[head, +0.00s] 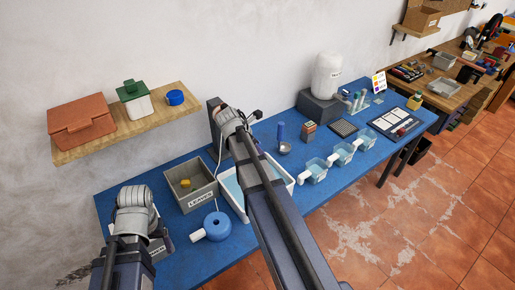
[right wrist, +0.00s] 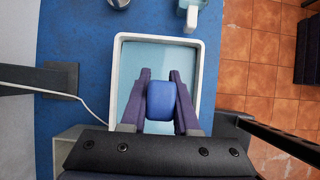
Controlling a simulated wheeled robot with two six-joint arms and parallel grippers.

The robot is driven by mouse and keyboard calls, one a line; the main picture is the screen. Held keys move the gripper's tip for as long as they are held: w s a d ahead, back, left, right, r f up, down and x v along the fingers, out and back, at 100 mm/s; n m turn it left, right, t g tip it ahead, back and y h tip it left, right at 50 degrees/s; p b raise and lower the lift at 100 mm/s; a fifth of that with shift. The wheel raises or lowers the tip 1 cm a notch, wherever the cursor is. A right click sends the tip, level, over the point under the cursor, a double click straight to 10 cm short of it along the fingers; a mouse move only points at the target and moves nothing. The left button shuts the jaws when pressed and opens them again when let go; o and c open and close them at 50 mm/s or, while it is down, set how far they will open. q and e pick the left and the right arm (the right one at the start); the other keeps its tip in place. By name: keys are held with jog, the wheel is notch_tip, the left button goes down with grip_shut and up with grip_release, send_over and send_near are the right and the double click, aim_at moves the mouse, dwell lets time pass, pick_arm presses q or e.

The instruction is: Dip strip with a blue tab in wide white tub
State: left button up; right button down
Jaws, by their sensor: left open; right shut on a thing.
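The wide white tub (right wrist: 197,82) lies under my right gripper in the right wrist view and holds pale blue liquid. Its rim also shows in the head view (head: 287,193), partly covered by my right arm. My right gripper (right wrist: 161,98) is shut on the blue tab (right wrist: 161,106) over the tub's near part. The strip below the tab is hidden, so I cannot tell whether it touches the liquid. In the head view my right gripper is hidden behind its arm. My left arm is at the lower left; its fingers are not visible.
A grey bin (head: 200,193) and a round blue object (head: 217,226) with a white end stand left of the tub. Small clear cups (head: 315,171) stand to its right. A wall shelf (head: 125,125) holds boxes.

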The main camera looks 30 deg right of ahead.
pick_arm(q)
jog(key=shift+f+b, duration=7.9)
jog(key=shift+f, duration=0.1)
pick_arm(e)
jog(key=shift+f, duration=8)
pick_arm(q)
jog(key=shift+f, duration=0.15)
pick_arm(e)
jog(key=shift+f, duration=0.15)
pick_arm(q)
notch_tip(320, 180, up, 14)
jog(key=p, duration=1.3)
jog(key=shift+f, duration=0.25)
pick_arm(e)
notch_tip(320, 180, up, 13)
jog(key=shift+r, duration=0.2)
pick_arm(q)
jog(key=shift+r, duration=0.1)
pick_arm(e)
jog(key=shift+r, duration=0.1)
